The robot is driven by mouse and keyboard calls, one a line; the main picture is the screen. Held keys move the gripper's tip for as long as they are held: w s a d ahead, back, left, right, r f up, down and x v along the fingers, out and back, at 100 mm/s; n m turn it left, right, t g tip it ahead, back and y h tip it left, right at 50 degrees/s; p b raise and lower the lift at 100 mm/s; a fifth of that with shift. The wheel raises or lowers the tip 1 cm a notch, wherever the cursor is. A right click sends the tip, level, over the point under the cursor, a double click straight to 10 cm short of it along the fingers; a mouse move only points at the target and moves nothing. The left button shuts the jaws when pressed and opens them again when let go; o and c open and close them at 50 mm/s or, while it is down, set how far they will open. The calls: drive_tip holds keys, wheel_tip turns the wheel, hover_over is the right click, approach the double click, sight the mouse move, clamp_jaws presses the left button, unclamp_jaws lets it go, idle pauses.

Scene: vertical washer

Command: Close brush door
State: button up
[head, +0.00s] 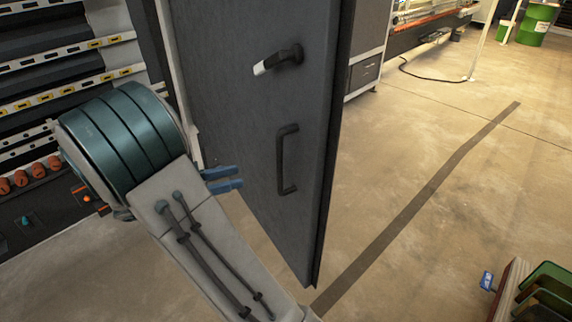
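The brush door (240,115) is a tall dark grey panel that stands open, swung out from the machine at the left. Its visible face carries a black pull handle (287,160) and, above it, a black lever latch with a white tip (278,60). My gripper (240,179) shows two short blue fingers at the left of the pull handle, near the door's left edge. I see no contact with the handle. Whether the fingers touch the door face, and how wide they are apart, I cannot tell. My wrist hides part of the machine.
The machine's opening with stacked rails (75,55) and orange knobs (38,170) is at the left. Bare floor (440,190) with a dark stripe lies right of the door. A grey cabinet (365,70) stands behind it. A crate-like object (508,290) is at the bottom right.

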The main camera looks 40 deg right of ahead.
drive_tip(key=p, duration=0.2)
hover_over(280, 189)
drive_tip(key=shift+w+d, duration=0.25)
drive_tip(key=shift+w, duration=0.05)
clamp_jaws()
